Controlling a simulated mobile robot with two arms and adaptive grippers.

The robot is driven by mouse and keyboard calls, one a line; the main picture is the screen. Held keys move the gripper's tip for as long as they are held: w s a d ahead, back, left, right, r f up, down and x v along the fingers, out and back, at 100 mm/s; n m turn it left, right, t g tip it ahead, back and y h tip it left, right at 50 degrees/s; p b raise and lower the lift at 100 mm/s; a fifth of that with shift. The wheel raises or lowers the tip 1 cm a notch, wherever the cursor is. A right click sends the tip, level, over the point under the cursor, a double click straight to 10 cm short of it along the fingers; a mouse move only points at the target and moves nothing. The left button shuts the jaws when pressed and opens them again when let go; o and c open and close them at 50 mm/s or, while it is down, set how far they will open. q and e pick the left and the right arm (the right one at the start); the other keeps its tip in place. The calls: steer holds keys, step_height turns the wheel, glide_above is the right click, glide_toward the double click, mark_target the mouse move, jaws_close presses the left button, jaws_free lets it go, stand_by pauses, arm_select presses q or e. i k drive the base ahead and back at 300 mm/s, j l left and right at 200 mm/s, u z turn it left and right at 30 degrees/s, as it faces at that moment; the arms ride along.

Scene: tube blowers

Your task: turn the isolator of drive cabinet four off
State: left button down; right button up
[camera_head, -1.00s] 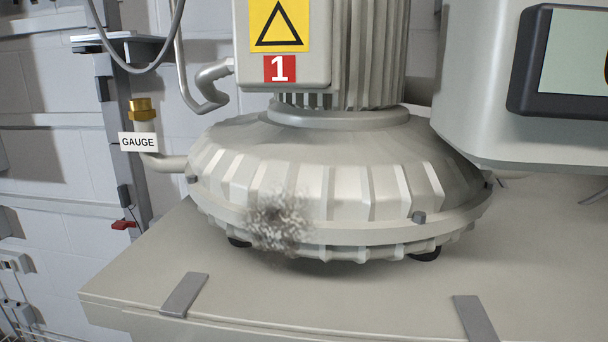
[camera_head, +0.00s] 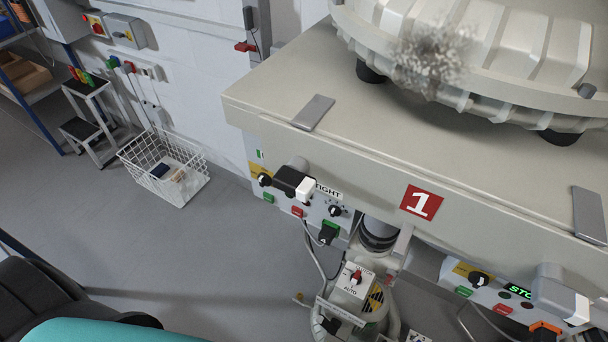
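Neither gripper shows in the head view. No cabinet with the number four is readable. Below the blower's bench, a left control panel (camera_head: 318,212) has a black rotary knob on a yellow plate (camera_head: 263,180) and coloured buttons. A right control panel (camera_head: 500,303) has another black rotary knob on a yellow plate (camera_head: 480,279), and a lit green display that is partly covered. A red sign (camera_head: 421,202) with a white 1 is on the bench front. I cannot tell which cabinet either knob belongs to.
The bench top (camera_head: 370,140) carries the ribbed blower (camera_head: 510,45). Wall switch boxes (camera_head: 126,32) hang at upper left, above a white wire basket (camera_head: 165,165) and a small step stool (camera_head: 88,88). A black and teal object (camera_head: 110,330) fills the lower left corner. Grey floor between is clear.

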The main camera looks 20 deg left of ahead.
mark_target(264, 180)
steer(key=z, duration=0.35)
steer(key=j+z, duration=0.9)
steer(key=j, duration=0.4)
steer(key=k+j+z, duration=0.15)
steer(key=j, duration=0.35)
steer(key=j+z, duration=0.1)
steer(key=j, duration=0.35)
steer(key=k+j+z, duration=0.15)
steer(key=j, duration=0.35)
steer(key=k+j+z, duration=0.1)
steer(key=j, duration=0.35)
steer(key=k+j, duration=0.1)
steer(key=j, duration=0.55)
steer(key=k+j, duration=0.15)
steer(key=j, duration=0.15)
